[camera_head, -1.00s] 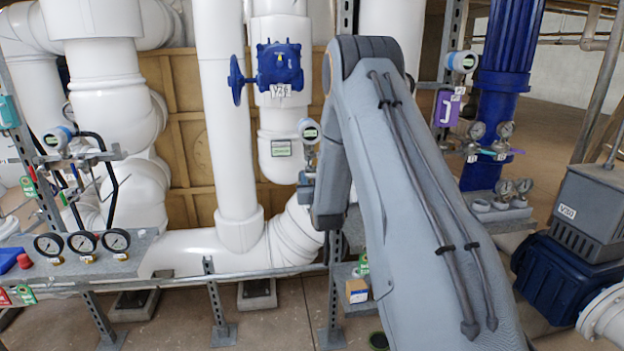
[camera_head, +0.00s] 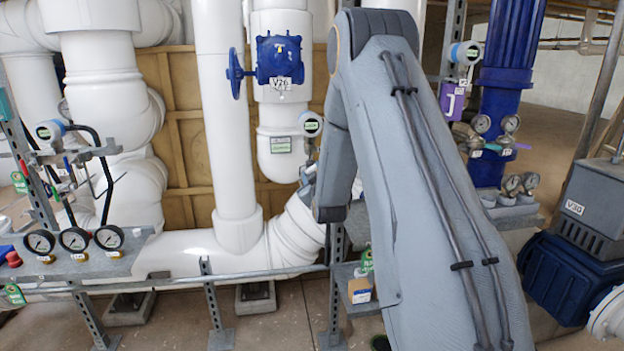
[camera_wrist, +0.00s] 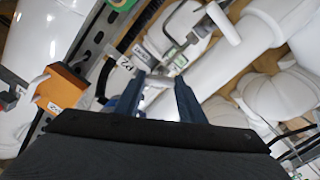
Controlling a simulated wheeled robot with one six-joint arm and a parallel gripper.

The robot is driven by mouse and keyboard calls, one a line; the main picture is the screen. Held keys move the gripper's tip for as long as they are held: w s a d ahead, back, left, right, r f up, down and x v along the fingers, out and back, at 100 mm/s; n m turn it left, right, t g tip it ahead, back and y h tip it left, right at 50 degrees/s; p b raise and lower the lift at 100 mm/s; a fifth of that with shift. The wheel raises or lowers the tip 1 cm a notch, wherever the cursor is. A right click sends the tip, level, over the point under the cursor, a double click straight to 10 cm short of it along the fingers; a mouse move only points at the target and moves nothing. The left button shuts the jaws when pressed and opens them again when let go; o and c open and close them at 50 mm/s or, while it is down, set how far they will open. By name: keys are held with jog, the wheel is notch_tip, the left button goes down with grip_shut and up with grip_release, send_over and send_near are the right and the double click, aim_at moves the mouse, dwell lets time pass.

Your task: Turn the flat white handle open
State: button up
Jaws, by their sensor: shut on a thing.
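My gripper (camera_wrist: 158,88) shows in the wrist view as two dark blue fingers reaching up from the bottom. It is shut on a pale piece between the fingers, which looks like the flat white handle (camera_wrist: 156,82). Only a small part of the handle shows, so I cannot tell how far it is turned. In the head view my arm covers the gripper and the handle.
An orange box (camera_wrist: 62,88) is left of the fingers in the wrist view. A white tag (camera_wrist: 126,63) hangs close to them. White pipes and a blue valve (camera_head: 279,60) stand behind my arm. Gauges (camera_head: 73,240) sit on a shelf at left.

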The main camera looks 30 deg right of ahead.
jog(key=n+b, duration=0.7)
jog(key=n, duration=0.4)
jog(key=shift+f, duration=0.1)
dwell(0.4)
jog(key=o, duration=1)
jog(key=shift+o, duration=0.2)
jog(key=shift+s, duration=0.1)
jog(key=b+v, duration=0.1)
jog(key=v, duration=0.6)
jog(key=shift+s+b, duration=0.35)
jog(key=shift+b, duration=0.05)
